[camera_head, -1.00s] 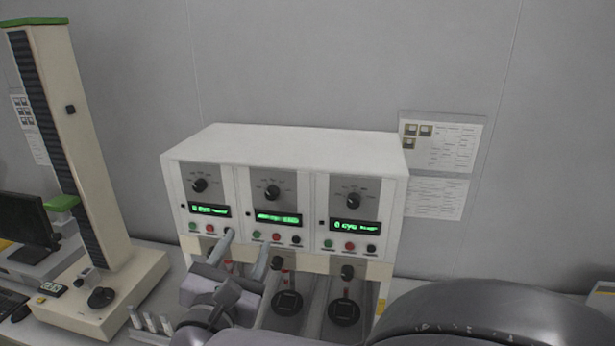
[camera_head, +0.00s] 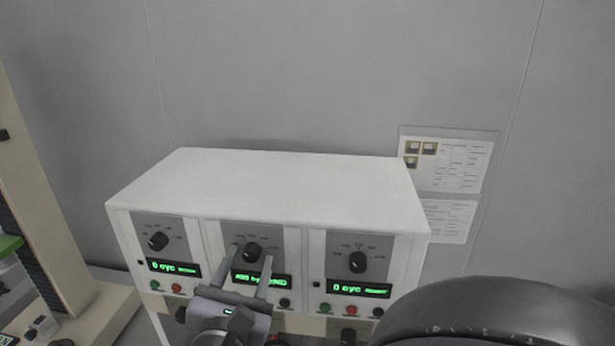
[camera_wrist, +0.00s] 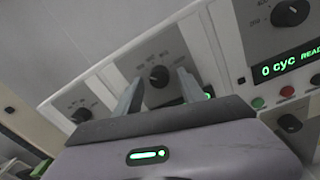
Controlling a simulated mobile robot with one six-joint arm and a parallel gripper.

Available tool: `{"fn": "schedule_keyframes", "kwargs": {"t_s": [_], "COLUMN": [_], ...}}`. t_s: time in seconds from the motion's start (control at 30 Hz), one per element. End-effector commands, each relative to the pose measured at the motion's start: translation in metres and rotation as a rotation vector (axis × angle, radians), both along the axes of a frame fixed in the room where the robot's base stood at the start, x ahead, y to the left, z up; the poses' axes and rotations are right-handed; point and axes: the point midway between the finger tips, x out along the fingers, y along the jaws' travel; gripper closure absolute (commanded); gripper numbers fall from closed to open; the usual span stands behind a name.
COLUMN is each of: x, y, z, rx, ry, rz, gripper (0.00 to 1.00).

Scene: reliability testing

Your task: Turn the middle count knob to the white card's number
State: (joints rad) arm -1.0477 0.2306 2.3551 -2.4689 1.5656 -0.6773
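The middle count knob (camera_head: 252,252) is a black dial on a grey plate in the middle panel of the white cabinet; it also shows in the wrist view (camera_wrist: 159,76). Its green display (camera_head: 262,281) is partly covered by my gripper and appears to start with 400. My gripper (camera_head: 251,252) is open, with its two fingers apart on either side of the knob in the picture. I cannot tell whether a finger touches the knob. In the wrist view the fingers (camera_wrist: 158,92) stand below and beside the knob. I cannot make out a white card with a number.
A left knob (camera_head: 158,241) and a right knob (camera_head: 357,262) flank the middle one, each above a display and coloured buttons. Papers (camera_head: 445,160) hang on the wall at right. A beige column (camera_head: 40,200) stands at left. My dark arm link fills the lower right.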

Motion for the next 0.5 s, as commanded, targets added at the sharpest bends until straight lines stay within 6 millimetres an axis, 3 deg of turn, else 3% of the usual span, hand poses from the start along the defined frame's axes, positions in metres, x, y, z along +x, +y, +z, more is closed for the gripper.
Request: {"fn": "schedule_keyframes", "kwargs": {"t_s": [0.03, 0.2, 0.5], "x": [0.0001, 0.0002, 0.0002], "y": [0.0, -0.0001, -0.0001], "z": [0.0, 0.0, -0.002], "rx": [0.0, 0.0, 0.023], "ry": [0.0, 0.0, -0.002], "rz": [0.0, 0.0, -0.001], "gripper": [0.64, 0.98, 1.0]}}
